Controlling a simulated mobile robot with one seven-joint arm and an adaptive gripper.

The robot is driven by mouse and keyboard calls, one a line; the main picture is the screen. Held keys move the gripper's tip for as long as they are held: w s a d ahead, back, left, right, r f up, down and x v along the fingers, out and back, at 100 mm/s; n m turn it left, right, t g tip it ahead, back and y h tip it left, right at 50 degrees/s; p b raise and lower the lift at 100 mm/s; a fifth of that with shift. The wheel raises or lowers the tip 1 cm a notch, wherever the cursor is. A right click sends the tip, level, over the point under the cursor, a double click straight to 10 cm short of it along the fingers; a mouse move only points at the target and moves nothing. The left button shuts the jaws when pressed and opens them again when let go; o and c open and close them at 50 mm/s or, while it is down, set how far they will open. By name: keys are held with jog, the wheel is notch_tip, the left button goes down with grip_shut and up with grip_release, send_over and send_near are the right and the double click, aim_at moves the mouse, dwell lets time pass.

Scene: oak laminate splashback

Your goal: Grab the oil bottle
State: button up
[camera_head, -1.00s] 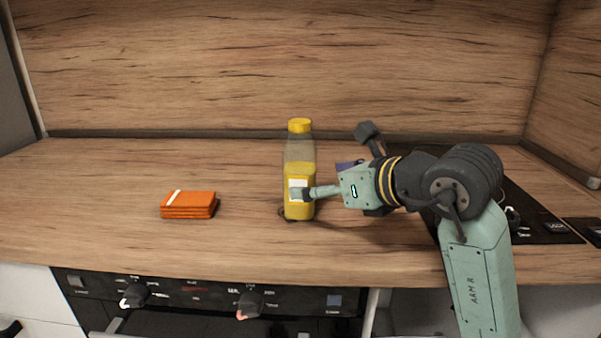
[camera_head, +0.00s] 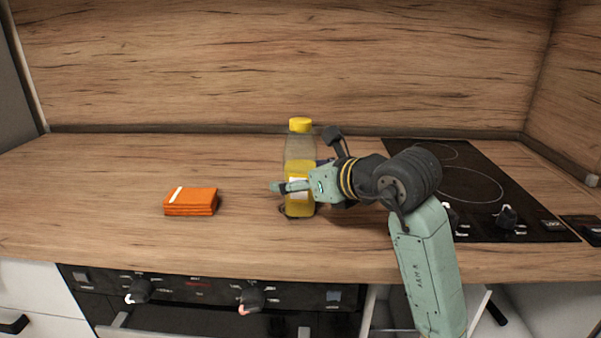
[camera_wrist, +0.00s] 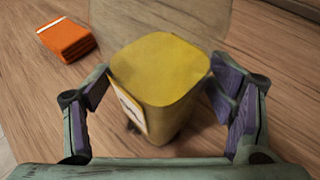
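The oil bottle (camera_head: 299,151) stands upright on the wooden counter, with a yellow cap, clear upper part, yellow oil and a pale label. My gripper (camera_head: 291,187) reaches it from the right, low on its body, and one finger crosses in front of the label. In the wrist view the oil bottle (camera_wrist: 160,75) stands between the two spread fingers of my gripper (camera_wrist: 165,105). A gap shows on the left side; the right finger is very close to the bottle, and I cannot tell if it touches.
A folded orange cloth stack (camera_head: 190,202) lies on the counter (camera_head: 90,195) to the left, also in the wrist view (camera_wrist: 66,40). A black cooktop (camera_head: 480,190) is at the right. A wooden splashback (camera_head: 290,60) rises behind. An oven panel with knobs (camera_head: 205,291) is below the front edge.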

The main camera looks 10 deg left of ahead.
jog(key=shift+r, duration=0.1)
jog(key=c, duration=1.5)
jog(key=shift+r, duration=0.1)
